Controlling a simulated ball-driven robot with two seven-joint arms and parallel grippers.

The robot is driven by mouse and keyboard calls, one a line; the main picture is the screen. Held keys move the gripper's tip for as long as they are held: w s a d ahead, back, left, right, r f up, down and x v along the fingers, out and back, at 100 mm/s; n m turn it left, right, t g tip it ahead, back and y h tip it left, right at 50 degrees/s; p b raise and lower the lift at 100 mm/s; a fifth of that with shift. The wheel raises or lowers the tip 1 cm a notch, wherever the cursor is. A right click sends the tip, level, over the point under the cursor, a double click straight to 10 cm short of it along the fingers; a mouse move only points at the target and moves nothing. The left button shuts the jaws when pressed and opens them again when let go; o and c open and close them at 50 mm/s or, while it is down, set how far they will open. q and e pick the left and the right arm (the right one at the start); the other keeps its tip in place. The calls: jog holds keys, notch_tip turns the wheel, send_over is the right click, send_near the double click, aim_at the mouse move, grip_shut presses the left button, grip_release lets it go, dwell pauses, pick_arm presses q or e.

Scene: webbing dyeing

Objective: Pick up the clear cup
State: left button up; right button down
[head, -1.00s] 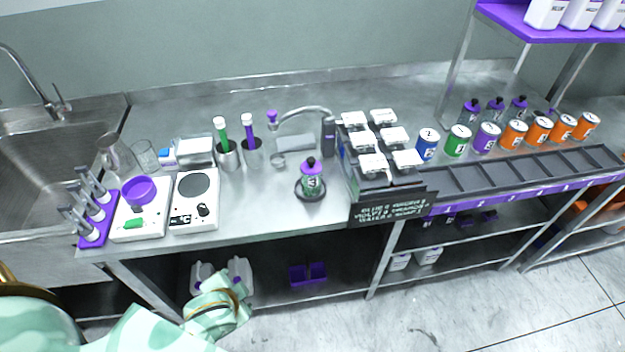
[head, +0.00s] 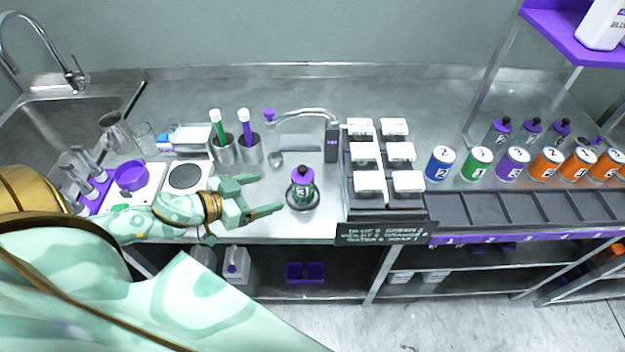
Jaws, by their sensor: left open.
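The clear cup (head: 143,138) looks like a see-through glass standing on the steel counter at the back left, between the sink and a small white box. Its outline is faint against the metal. My left gripper (head: 268,193) is open and empty, with its fingers pointing right. It is over the front of the counter, well to the right of the cup and nearer to me. Its fingertips are close to a purple-capped bottle (head: 302,190); I cannot tell whether they touch. My right gripper is out of view.
A metal pitcher (head: 114,132) stands left of the cup.

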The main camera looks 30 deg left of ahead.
aim_at(292, 183)
pick_arm(q)
jog(key=x, duration=0.7)
jog(key=shift+w+a+b, duration=0.2)
jog(key=shift+a+b, duration=0.15)
jog(key=shift+x, duration=0.85)
jog(key=shift+w+d+f, duration=0.15)
jog(key=shift+w+d, duration=0.1)
jog(key=x, duration=0.4)
jog(key=shift+w+d+f, duration=0.2)
jog(key=shift+w, duration=0.1)
jog(key=c, duration=1.2)
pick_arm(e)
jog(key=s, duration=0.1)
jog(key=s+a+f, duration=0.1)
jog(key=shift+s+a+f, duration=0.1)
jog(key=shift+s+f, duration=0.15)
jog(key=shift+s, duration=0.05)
